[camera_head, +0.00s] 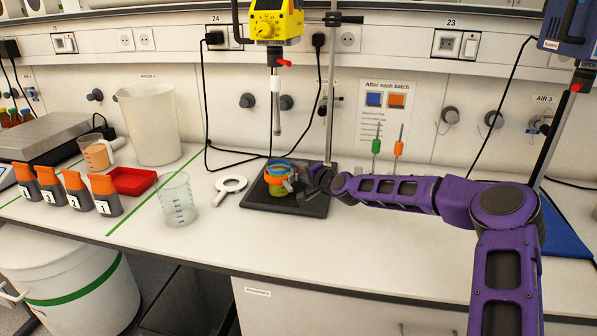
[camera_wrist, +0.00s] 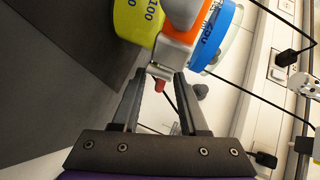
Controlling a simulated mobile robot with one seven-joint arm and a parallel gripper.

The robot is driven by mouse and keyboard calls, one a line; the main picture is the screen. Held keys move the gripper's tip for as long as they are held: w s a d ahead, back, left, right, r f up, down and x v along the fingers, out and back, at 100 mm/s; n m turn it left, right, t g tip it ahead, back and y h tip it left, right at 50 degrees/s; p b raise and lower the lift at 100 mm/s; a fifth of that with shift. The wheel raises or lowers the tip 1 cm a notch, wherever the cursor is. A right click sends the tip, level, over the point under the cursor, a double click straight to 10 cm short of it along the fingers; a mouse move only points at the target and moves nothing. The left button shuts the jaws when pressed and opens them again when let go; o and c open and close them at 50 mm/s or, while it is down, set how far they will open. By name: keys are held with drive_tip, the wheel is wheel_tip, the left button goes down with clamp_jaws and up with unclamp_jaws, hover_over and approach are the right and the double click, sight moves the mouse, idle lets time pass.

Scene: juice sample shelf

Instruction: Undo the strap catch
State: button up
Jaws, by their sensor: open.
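The jar stands on the dark tray (camera_head: 258,198), with a yellow-green body (camera_wrist: 135,22), an orange strap (camera_wrist: 198,28) and a blue ring (camera_wrist: 218,35) near its top; it also shows in the head view (camera_head: 277,189). A grey metal strap catch (camera_wrist: 172,52) sits on the side facing my gripper. My gripper (camera_wrist: 166,76) is open, its fingers pointing at the catch. A small red tip (camera_wrist: 160,86) shows between the fingers; I cannot tell whether they touch the catch. In the head view my gripper (camera_head: 308,184) is just right of the jar.
Green and orange screwdrivers (camera_head: 376,146) stand at the back. The front bench edge is clear.

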drive_tip(key=shift+w, duration=0.1)
drive_tip(key=shift+c, duration=0.2)
clamp_jaws()
drive_tip(key=shift+r, duration=0.1)
drive_tip(key=shift+m+h+p, duration=0.3)
drive_tip(key=shift+m+h, duration=0.1)
drive_tip(key=shift+s+d+m+t+h+p, duration=0.1)
drive_tip(key=shift+m+t+h+p, duration=0.1)
drive_tip(key=shift+m+t+h, duration=0.35)
drive_tip(key=shift+s+d+m+t+h+p, duration=0.15)
drive_tip(key=shift+m+t+h, duration=0.15)
drive_tip(key=shift+h, duration=0.35)
drive_tip(key=shift+s+d+m+t+h, duration=0.1)
drive_tip(key=shift+d+m+h, duration=0.15)
drive_tip(key=shift+m+h, duration=0.65)
drive_tip(key=shift+s+d+m+t+h, duration=0.1)
drive_tip(key=shift+d+m+t+h, duration=0.1)
drive_tip(key=shift+m+h, duration=0.75)
drive_tip(key=shift+s+d+m+t+h, duration=0.1)
drive_tip(key=shift+d+m+h, duration=0.15)
drive_tip(key=shift+m+h, duration=0.65)
drive_tip(key=shift+h, duration=0.45)
